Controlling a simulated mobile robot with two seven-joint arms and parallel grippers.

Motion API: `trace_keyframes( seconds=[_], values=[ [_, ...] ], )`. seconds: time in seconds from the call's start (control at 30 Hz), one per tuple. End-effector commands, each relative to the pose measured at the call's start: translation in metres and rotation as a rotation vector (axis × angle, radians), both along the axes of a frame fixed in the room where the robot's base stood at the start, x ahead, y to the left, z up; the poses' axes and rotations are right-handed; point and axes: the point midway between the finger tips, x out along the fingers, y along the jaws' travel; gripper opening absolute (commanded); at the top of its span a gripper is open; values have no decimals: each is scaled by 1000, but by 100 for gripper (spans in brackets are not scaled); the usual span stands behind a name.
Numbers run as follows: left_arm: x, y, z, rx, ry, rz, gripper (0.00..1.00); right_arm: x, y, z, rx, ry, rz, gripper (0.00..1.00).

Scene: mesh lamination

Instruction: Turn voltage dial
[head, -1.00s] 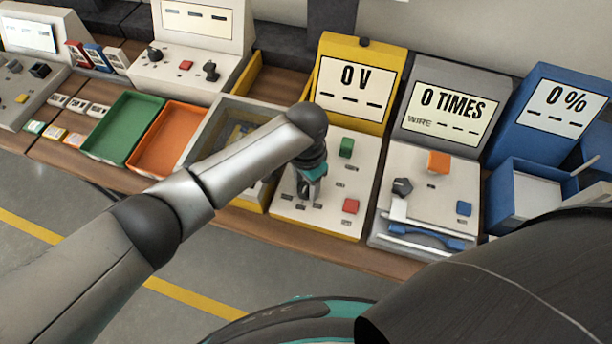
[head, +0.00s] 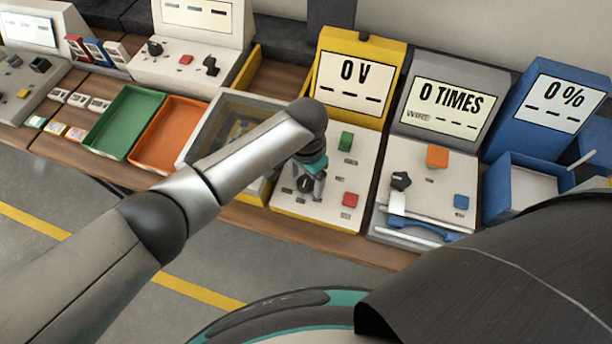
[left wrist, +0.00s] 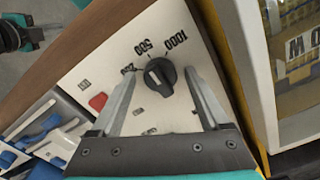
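In the left wrist view my left gripper (left wrist: 161,70) is open, one finger on each side of the dial, with gaps between. In the head view the left gripper (head: 309,183) points down over the panel, partly covering the dial. The yellow machine's screen (head: 347,84) reads 0 V. A dark and teal part, likely my right gripper (left wrist: 22,36), shows at the left wrist view's top left; its fingers are unclear.
A green button (head: 346,141) and a red button (head: 350,199) share the panel. A grey machine (head: 448,90) reading 0 TIMES stands to the right. A clear-topped box (head: 205,128) stands to the left, beside orange (head: 140,150) and green trays (head: 88,146).

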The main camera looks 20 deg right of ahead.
Motion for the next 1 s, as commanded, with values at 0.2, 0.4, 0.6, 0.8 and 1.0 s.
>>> trace_keyframes(
  seconds=[0.2,0.4,0.6,0.8,1.0],
  values=[
    [0,0,0,1,0,0,81,0,0,0,0,0,0,0],
    [1,0,12,-1,0,0,81,0,0,4,0,0,0,0],
    [1,0,51,-2,-2,-1,81,0,0,12,0,0,0,0],
    [1,-1,99,-3,-4,-1,81,0,0,19,0,0,0,0],
    [0,0,135,-2,-2,-1,81,0,0,22,0,0,-1,0]
  ],
)
